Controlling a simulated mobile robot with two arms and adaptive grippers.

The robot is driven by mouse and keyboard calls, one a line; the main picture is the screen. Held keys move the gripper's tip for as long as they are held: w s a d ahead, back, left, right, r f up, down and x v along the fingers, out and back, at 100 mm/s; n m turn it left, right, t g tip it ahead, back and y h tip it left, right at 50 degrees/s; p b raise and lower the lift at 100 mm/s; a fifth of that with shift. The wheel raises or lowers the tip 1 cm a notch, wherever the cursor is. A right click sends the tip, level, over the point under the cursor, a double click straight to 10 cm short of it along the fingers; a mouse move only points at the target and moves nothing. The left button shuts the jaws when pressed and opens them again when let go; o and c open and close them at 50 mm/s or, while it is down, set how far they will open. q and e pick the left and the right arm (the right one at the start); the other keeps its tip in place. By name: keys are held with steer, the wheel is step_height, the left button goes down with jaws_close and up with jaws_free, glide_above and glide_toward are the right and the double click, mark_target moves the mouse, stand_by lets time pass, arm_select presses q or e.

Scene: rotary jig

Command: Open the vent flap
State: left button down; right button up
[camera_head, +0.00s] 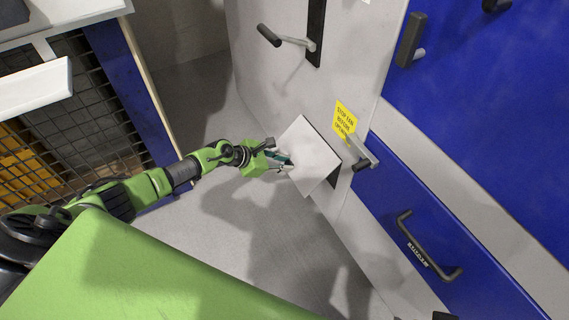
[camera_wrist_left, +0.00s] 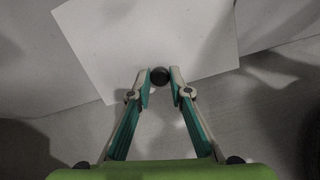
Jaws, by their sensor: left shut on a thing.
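The vent flap (camera_head: 308,155) is a plain white square plate on the light grey cabinet wall. It stands out from the wall at an angle, and a dark gap shows at its right edge. In the left wrist view the flap (camera_wrist_left: 150,40) fills the top middle, with a round black knob (camera_wrist_left: 160,77) at its lower edge. My left gripper (camera_head: 288,161) is at the flap's left edge. In the wrist view its fingertips (camera_wrist_left: 160,83) are closed around the knob. The knob is hidden in the head view. My right gripper is not in view.
A yellow warning label (camera_head: 345,118) and a small lever (camera_head: 362,151) with a black grip sit right of the flap. A black-handled crank (camera_head: 287,39) is above. A blue drawer with a dark handle (camera_head: 427,248) is lower right. The grey floor (camera_head: 235,225) below is clear.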

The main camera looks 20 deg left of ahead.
arm_select(q)
steer(key=shift+w+d+r, duration=0.1)
steer(key=shift+w+r, duration=0.2)
steer(key=shift+r, duration=0.1)
steer(key=c, duration=1.9)
jaws_free()
steer(key=shift+f, duration=0.15)
steer(key=shift+s, duration=0.2)
steer(key=v, duration=1.1)
steer(key=shift+s+r, duration=0.2)
steer(key=shift+r, duration=0.1)
